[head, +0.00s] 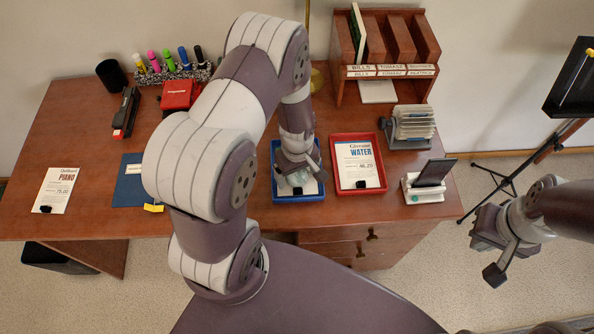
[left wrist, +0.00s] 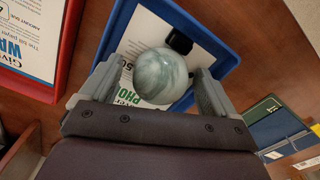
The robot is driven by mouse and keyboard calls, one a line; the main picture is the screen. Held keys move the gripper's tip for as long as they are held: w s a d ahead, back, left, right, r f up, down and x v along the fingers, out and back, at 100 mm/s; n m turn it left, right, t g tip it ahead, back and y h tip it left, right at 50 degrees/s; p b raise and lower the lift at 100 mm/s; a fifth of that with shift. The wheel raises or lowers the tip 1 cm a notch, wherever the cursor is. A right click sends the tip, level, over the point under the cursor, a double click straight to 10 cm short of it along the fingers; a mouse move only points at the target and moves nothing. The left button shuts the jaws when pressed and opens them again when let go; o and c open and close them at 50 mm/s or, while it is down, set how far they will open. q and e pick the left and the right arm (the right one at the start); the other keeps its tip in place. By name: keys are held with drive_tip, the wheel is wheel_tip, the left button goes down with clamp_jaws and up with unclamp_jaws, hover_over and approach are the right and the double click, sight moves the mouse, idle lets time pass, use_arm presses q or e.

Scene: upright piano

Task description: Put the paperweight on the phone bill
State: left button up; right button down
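The paperweight (left wrist: 160,76) is a round, grey-green marbled ball, seen in the left wrist view over the phone bill (left wrist: 126,94). The white bill lies in the blue tray (head: 299,198), partly covered by the ball and my gripper. My left gripper (head: 297,176) is down over the blue tray. In the left wrist view its fingers (left wrist: 158,82) stand apart on either side of the ball, with a visible gap on the left. Whether the ball touches the bill is not clear. My right gripper (head: 491,258) is empty, off the desk at the right, its fingers apart.
A red tray (head: 335,181) with a water bill is just right of the blue tray. A blue folder (head: 129,184) and piano bill (head: 56,190) lie left.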

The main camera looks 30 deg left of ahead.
use_arm(q)
wheel_tip(320, 180, up, 13)
drive_tip(key=m, duration=0.1)
drive_tip(key=s+d+r+m+t, duration=0.1)
drive_tip(key=s+d+r+m, duration=0.2)
drive_tip(key=s+r+m, duration=0.3)
drive_tip(key=m, duration=0.4)
drive_tip(key=shift+s+d+r+p, duration=0.15)
drive_tip(key=shift+d+r+p, duration=0.2)
drive_tip(key=shift+d+r, duration=0.05)
idle(0.5)
